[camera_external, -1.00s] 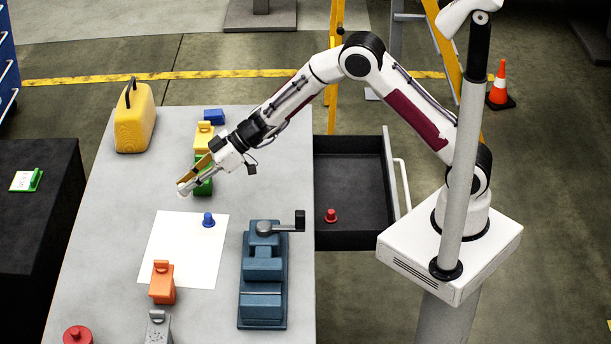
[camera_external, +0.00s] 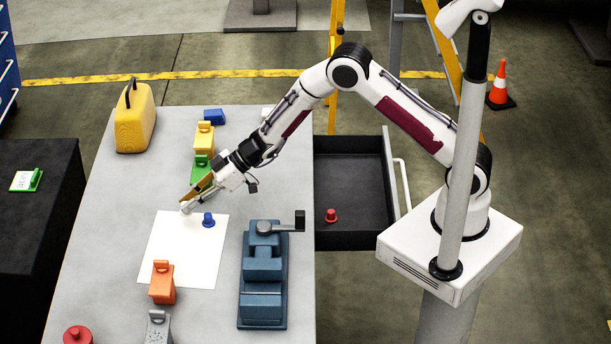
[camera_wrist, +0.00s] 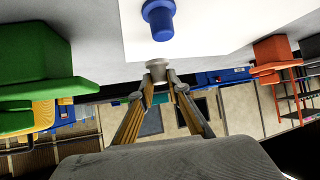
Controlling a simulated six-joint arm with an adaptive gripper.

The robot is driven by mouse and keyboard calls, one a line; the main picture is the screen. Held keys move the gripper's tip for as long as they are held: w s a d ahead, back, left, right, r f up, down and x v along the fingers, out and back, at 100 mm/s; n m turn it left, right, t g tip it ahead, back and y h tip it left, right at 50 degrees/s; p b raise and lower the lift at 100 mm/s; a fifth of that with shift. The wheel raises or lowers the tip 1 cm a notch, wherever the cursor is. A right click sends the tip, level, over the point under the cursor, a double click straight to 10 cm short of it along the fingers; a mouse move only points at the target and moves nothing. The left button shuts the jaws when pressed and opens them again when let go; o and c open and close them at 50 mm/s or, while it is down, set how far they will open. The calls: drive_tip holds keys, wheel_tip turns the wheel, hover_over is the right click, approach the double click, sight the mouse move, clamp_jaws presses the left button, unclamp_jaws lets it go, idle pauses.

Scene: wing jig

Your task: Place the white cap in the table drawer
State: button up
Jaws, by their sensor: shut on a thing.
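My gripper (camera_external: 190,202) is over the upper part of the white sheet, just left of the blue cap. It is shut on a small white cap (camera_external: 186,208); the cap also shows between the fingertips in the wrist view (camera_wrist: 157,70). In the external view I cannot tell whether the cap touches the sheet. The table drawer (camera_external: 350,238) is pulled open at the table's right side. A red cap (camera_external: 331,216) stands inside it. The blue cap (camera_external: 208,220) stands on the white sheet (camera_external: 180,267); it shows large in the wrist view (camera_wrist: 158,20).
A blue vise (camera_external: 263,280) stands between the sheet and the table's right edge. Green (camera_external: 201,166), yellow (camera_external: 204,138) and blue (camera_external: 214,115) blocks stand behind the gripper. An orange block (camera_external: 162,283) sits at the sheet's front edge. A yellow canister (camera_external: 134,120) is at back left.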

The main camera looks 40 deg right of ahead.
sight(191, 212)
drive_tip(key=shift+f, duration=1.85)
drive_tip(key=shift+f, duration=0.1)
drive_tip(key=o, duration=0.8)
drive_tip(key=shift+s+d+r, duration=0.2)
drive_tip(key=shift+d+r, duration=0.25)
drive_tip(key=shift+v, duration=5.4)
drive_tip(key=shift+r, duration=0.15)
